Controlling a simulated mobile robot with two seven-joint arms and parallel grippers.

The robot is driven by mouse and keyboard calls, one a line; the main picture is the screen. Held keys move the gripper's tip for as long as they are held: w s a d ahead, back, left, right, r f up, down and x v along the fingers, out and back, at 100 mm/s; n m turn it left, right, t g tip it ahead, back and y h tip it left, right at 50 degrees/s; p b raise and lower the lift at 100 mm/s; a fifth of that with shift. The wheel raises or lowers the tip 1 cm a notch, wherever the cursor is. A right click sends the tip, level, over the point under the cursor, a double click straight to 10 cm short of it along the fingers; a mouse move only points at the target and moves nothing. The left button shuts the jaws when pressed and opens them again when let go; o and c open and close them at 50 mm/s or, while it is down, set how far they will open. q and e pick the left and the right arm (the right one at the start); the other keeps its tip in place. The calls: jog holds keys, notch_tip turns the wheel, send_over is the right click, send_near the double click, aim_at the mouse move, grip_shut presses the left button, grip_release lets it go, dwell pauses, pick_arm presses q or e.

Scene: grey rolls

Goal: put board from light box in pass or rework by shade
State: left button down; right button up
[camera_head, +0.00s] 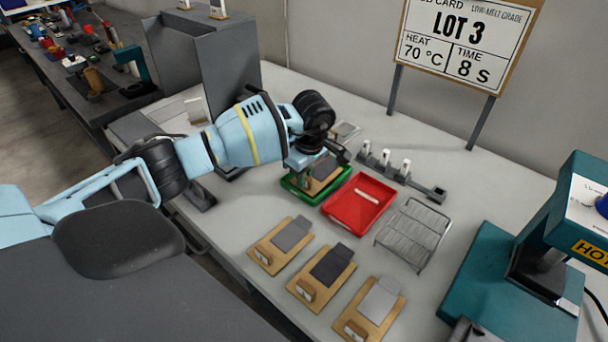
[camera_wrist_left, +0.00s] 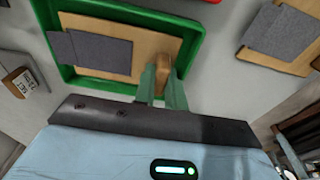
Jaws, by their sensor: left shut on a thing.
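My left gripper (camera_wrist_left: 164,92) is shut on the wooden handle block of a tan board (camera_wrist_left: 146,28) with a dark grey swatch (camera_wrist_left: 100,52). The board lies within the outline of the green tray (camera_wrist_left: 70,76); I cannot tell if it touches the floor. In the head view the board's grey swatch (camera_head: 325,167) shows beside the gripper, over the green tray (camera_head: 300,193). The red tray (camera_head: 345,217) sits just right of it, holding only a small white strip. A tall grey housing (camera_head: 205,55), perhaps the light box, stands behind my left arm.
Three wooden boards with medium (camera_head: 292,234), dark (camera_head: 332,265) and light grey swatches (camera_head: 380,300) lie in front. A wire rack (camera_head: 413,235), a grey bar with white-topped posts (camera_head: 403,180) and a teal press (camera_head: 500,270) stand to the right.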

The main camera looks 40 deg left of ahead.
pick_arm(q)
jog(key=c, duration=1.7)
grip_release()
jog(key=shift+f, duration=0.1)
jog(key=shift+c, duration=0.2)
notch_tip(320, 180, up, 12)
jog(key=d, duration=0.1)
jog(key=shift+d, duration=0.2)
jog(key=shift+s, duration=0.1)
